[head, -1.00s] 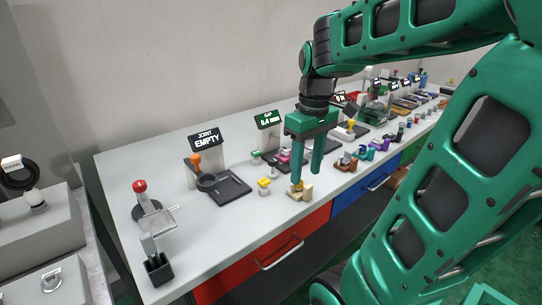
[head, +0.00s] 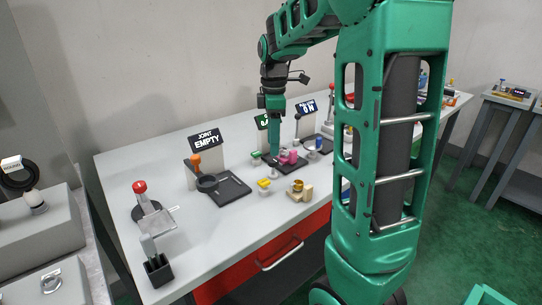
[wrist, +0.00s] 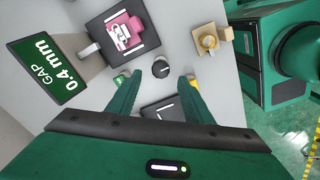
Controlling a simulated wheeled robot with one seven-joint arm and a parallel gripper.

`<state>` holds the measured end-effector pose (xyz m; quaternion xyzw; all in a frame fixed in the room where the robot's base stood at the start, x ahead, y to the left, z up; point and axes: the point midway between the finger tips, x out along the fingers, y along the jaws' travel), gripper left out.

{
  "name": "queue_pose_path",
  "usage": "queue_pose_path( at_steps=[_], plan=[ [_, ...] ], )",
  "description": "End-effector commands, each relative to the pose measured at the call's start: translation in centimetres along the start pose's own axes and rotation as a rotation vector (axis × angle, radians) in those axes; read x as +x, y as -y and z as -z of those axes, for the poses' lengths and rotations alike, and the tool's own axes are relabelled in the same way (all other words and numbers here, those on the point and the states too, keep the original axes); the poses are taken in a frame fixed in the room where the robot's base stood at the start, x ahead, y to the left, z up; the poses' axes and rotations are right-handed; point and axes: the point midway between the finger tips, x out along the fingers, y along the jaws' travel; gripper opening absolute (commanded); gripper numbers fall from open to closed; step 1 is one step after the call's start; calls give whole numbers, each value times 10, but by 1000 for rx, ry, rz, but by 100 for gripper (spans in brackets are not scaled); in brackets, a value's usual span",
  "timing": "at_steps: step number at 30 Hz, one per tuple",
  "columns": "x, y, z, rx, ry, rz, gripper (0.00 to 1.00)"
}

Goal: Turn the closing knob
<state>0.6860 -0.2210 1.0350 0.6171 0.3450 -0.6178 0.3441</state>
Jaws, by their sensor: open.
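A small round knob (wrist: 161,68), dark on top with a pale edge, shows between my fingertips in the wrist view. I take it for the closing knob; no label confirms this. My gripper (wrist: 159,78) is open, with one finger on either side of it; whether they touch it I cannot tell. In the head view my gripper (head: 275,155) points down at the gap station. That station has a pink part (wrist: 124,32) on a black plate (wrist: 147,43) and a sign (wrist: 46,70) reading "GAP 0.4 mm". The arm partly hides this sign in the head view.
A tan block with a brass cup (wrist: 222,35) and a yellow-topped piece (head: 263,183) stand nearby. The "JOINT EMPTY" station (head: 205,137) is to the left. A red-knobbed device (head: 139,186) stands further left.

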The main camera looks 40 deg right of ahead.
Motion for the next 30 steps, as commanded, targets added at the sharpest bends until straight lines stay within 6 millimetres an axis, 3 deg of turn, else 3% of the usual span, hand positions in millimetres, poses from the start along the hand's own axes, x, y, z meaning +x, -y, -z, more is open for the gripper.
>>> queue_pose_path(
  at_steps=[3, 9, 22, 27, 30],
  plan=[
    [21, 1, 0, 1, 1, 3, 46],
    [44, 0, 0, 2, 1, 1, 46],
    [52, 0, 0, 2, 0, -1, 46],
    [52, 0, 0, 2, 0, -1, 6],
    [52, 0, 0, 2, 0, -1, 5]
  ],
)
